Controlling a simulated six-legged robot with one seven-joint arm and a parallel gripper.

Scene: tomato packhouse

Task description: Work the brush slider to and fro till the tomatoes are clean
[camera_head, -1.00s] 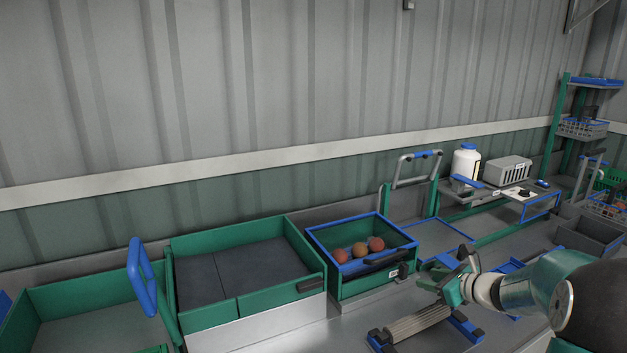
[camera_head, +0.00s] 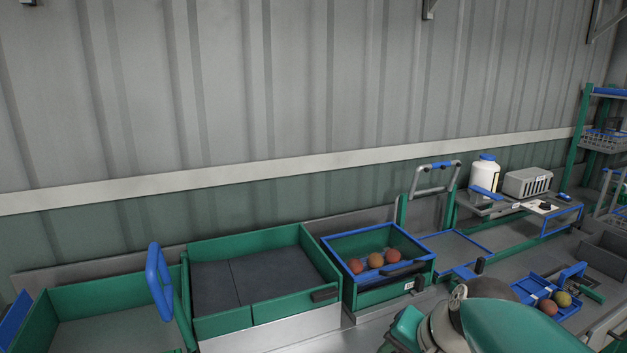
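Three dull reddish-orange tomatoes (camera_head: 375,260) lie in a row in a green box with a blue rim (camera_head: 352,236). A dark bar-like handle (camera_head: 404,269) sits at the box's front right edge; I cannot tell for sure whether it is the brush slider. My gripper (camera_head: 403,330) shows only as a green part at the bottom of the picture, in front of and below the box, apart from it. My arm covers much of it, and its fingertips cannot be made out. No tomato shows in it.
A green bin with dark panels (camera_head: 266,318) stands left of the box, and an open green bin with a blue handle (camera_head: 160,280) further left. A blue tray (camera_head: 527,291) with round fruit lies right of my arm. A white bottle (camera_head: 485,171) stands behind on a shelf.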

